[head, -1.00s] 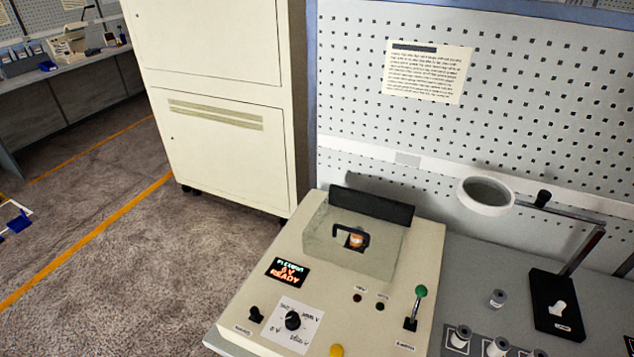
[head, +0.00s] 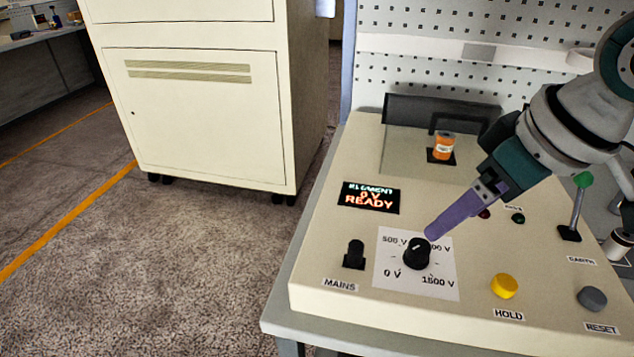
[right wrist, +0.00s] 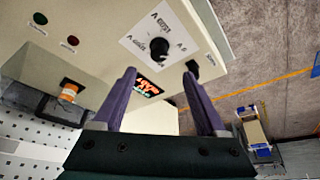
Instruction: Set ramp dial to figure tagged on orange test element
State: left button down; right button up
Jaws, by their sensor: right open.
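The ramp dial (head: 416,252) is a black knob on a white plate marked 0 V, 500 V and 1500 V; the upper-right figure is partly covered. Its pale pointer line seems to point up and slightly right. My right gripper (head: 430,236), with purple fingers, is at the dial's upper right. In the right wrist view the open fingers (right wrist: 160,73) point toward the dial (right wrist: 158,48), with nothing between them. My left gripper is out of view.
The display (head: 370,198) reads 0 V READY. The mains switch (head: 355,255) is left of the dial; the yellow hold button (head: 504,286) and grey reset button (head: 591,298) are to its right. A green-knobbed lever (head: 577,205) stands at the right, near my arm.

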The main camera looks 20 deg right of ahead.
aim_at(422, 247)
jog(key=b+x, duration=0.1)
jog(key=x, duration=0.7)
jog(key=shift+s+d+f, duration=0.1)
jog(key=shift+d+f, duration=0.05)
jog(key=shift+w+f+b, duration=0.25)
jog(key=shift+f+b, duration=0.05)
jog(key=shift+f, duration=0.35)
jog(key=shift+c, duration=0.3)
jog(key=shift+c, duration=0.7)
grip_shut()
